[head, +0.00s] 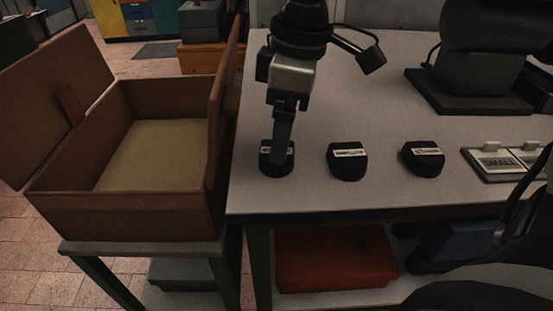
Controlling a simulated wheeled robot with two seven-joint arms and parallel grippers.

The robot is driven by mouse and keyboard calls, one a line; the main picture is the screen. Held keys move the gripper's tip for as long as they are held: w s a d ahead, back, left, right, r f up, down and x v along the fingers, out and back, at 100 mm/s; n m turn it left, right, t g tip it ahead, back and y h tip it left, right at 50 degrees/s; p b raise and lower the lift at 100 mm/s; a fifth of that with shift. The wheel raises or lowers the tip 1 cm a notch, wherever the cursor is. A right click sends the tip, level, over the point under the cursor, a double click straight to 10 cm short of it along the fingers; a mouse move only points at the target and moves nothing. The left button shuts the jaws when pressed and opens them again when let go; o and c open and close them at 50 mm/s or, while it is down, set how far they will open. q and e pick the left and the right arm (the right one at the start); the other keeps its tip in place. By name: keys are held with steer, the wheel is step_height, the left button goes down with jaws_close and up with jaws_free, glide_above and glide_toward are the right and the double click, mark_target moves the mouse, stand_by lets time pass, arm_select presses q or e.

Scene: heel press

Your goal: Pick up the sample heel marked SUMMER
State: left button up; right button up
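Three black heels with white labels stand in a row on the grey table. The left heel (265,165) is partly covered by my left gripper (281,160), which points straight down over it. The middle heel (347,163) and the right heel (423,159) stand apart and uncovered. The label print is too small to read surely, so I cannot tell which is marked SUMMER. The gripper's fingers appear edge-on, one in front of the other. I cannot tell whether they are open or shut on the left heel. My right gripper is out of view.
An open brown box (120,215) with its lid tilted back stands left of the table (330,200). A plate marked SMALL (493,161) lies at the right. A dark machine (490,65) stands at the back right. A red box (335,260) is below the tabletop.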

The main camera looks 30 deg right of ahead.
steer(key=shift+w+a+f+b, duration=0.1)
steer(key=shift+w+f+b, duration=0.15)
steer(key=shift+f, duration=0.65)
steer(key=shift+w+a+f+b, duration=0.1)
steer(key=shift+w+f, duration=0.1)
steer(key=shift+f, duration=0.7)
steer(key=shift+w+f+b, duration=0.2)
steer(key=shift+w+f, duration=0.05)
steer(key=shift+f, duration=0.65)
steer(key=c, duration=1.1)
